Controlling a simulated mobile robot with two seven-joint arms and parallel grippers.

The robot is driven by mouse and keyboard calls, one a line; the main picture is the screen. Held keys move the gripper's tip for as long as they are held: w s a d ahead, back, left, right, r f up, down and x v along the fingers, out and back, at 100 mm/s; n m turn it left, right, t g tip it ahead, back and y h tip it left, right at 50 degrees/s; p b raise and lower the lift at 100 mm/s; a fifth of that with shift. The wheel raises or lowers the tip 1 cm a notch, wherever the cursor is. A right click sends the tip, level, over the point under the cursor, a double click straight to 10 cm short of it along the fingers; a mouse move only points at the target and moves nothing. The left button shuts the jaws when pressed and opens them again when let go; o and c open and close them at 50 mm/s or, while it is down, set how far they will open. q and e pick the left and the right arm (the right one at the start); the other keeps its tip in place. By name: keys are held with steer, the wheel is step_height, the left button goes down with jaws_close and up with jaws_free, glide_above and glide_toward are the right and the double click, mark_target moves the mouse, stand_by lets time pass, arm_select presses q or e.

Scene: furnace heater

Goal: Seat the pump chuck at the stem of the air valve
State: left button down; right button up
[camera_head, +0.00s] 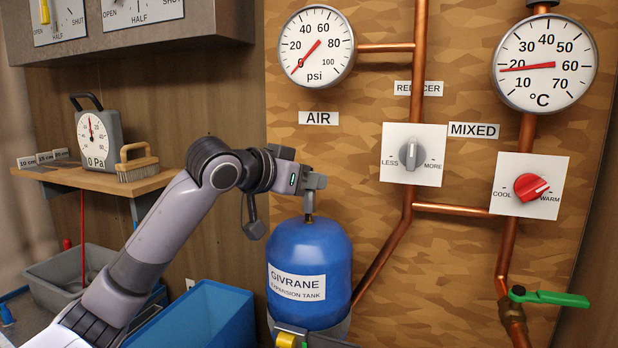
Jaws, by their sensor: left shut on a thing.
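The blue expansion tank (335,262) stands upright below the AIR label. A small brass-coloured valve stem (309,218) sticks up from its top. My left gripper (314,182) is directly above the stem, shut on a small grey piece, the pump chuck (308,202). The chuck is mostly hidden by the fingers. Its lower end is at or just over the stem top; I cannot tell whether they touch or how far it is seated. The air gauge (316,45) needle points near 0 psi. My right gripper is not in view.
Copper pipes, a REDUCER knob (412,154), a red COOL/WARM knob (531,187) and a green-handled valve (548,297) are on the right. A shelf (100,181) holds a pressure meter (100,135) and a brush (137,164). A blue bin (205,318) is under my left arm.

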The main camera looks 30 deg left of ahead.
arm_select(q)
steer(key=shift+f+b, duration=0.35)
steer(key=shift+f, duration=0.5)
steer(key=c, duration=1)
jaws_free()
steer(key=shift+b+v, duration=0.75)
steer(key=shift+v, duration=2.85)
